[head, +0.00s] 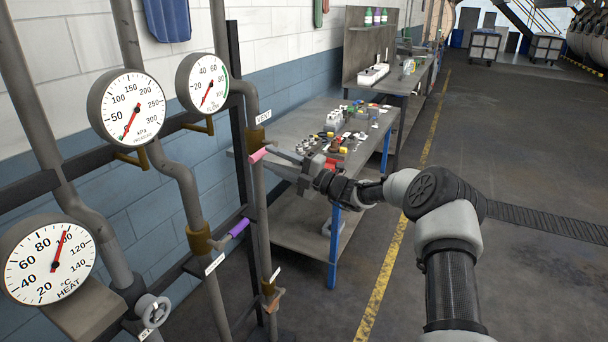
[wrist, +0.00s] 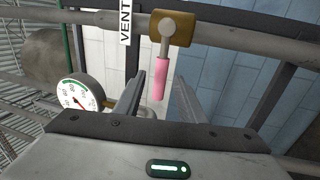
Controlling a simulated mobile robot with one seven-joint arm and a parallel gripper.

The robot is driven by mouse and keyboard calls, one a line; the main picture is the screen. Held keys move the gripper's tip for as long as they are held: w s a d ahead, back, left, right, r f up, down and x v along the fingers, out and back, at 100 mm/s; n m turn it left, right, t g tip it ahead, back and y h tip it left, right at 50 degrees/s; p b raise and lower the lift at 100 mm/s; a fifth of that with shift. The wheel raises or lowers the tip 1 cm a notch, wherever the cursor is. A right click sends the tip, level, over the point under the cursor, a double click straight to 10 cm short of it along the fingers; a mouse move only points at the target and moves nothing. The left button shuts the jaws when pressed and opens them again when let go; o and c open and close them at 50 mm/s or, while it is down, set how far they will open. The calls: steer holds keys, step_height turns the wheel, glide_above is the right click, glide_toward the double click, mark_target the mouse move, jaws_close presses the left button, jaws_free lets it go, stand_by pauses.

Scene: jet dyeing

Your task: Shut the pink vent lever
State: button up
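The pink vent lever (head: 258,155) sits on the upright pipe at the left, below the VENT label (head: 263,116). In the wrist view the pink lever (wrist: 160,78) hangs from a brass valve body (wrist: 171,28) and stands crosswise to the pipe. My gripper (head: 274,151) is beside the lever in the head view. In the wrist view my gripper (wrist: 163,92) is open, with one finger on each side of the pink grip. Gaps show on both sides, so I see no clear contact. How deep the grip sits between the fingers is hard to tell.
A purple lever (head: 239,228) is lower on a neighbouring pipe. Pressure (head: 127,108), smaller (head: 203,83) and heat (head: 48,260) gauges stand left. A workbench (head: 295,120) with small parts is behind my gripper. Open floor (head: 480,130) lies to the right.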

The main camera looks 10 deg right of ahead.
steer(key=b+v, duration=0.1)
steer(key=v, duration=1.1)
steer(key=shift+s+d, duration=0.1)
steer(key=shift+s, duration=0.05)
